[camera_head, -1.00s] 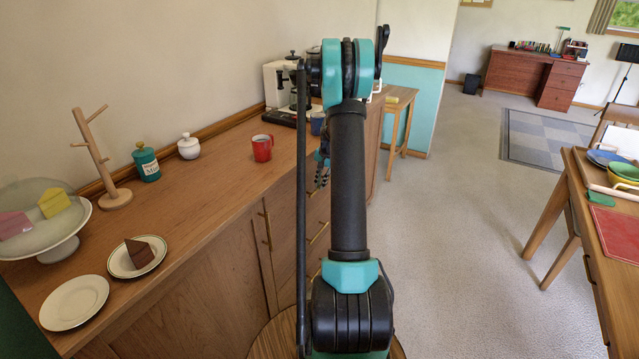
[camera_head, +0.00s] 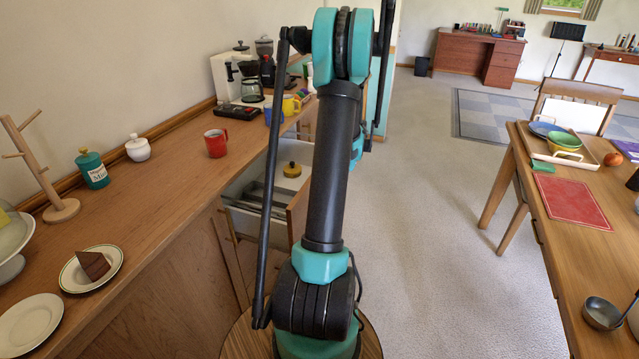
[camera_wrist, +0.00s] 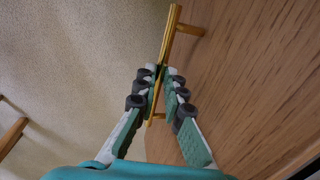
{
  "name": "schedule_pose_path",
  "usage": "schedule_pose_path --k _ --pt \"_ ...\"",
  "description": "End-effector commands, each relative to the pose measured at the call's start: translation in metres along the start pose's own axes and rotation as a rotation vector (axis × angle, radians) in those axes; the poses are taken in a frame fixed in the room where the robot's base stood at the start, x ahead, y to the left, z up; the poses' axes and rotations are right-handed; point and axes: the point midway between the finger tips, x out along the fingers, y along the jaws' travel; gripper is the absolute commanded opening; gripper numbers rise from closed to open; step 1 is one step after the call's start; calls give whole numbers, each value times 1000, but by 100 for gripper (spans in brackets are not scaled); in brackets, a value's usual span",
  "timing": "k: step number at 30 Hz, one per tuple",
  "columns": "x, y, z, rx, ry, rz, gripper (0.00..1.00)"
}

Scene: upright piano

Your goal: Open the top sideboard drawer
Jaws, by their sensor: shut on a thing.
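The sideboard (camera_head: 150,235) runs along the left wall in the head view. Its top drawer (camera_head: 240,190) stands pulled out, with its pale inside showing. A yellow round thing (camera_head: 292,170) and long grey items lie in it. My arm hides part of the drawer and its front. In the wrist view, my gripper (camera_wrist: 160,75) is shut on the brass bar handle (camera_wrist: 172,35), which stands off a wooden front (camera_wrist: 250,80).
On the sideboard top stand a red mug (camera_head: 216,143), a coffee maker (camera_head: 245,80) and a plate with cake (camera_head: 92,268). A wooden table (camera_head: 555,215) with a red mat (camera_head: 572,202) is at the right. Carpet between is free.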

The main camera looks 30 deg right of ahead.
Motion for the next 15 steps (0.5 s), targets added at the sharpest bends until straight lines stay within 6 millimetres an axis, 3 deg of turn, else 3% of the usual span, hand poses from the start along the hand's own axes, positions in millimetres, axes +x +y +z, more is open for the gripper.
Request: schedule_pose_path --k 6,15 --pt "-6 31 -1 2 1 0 0" --pt "-9 45 -1 0 1 0 0"
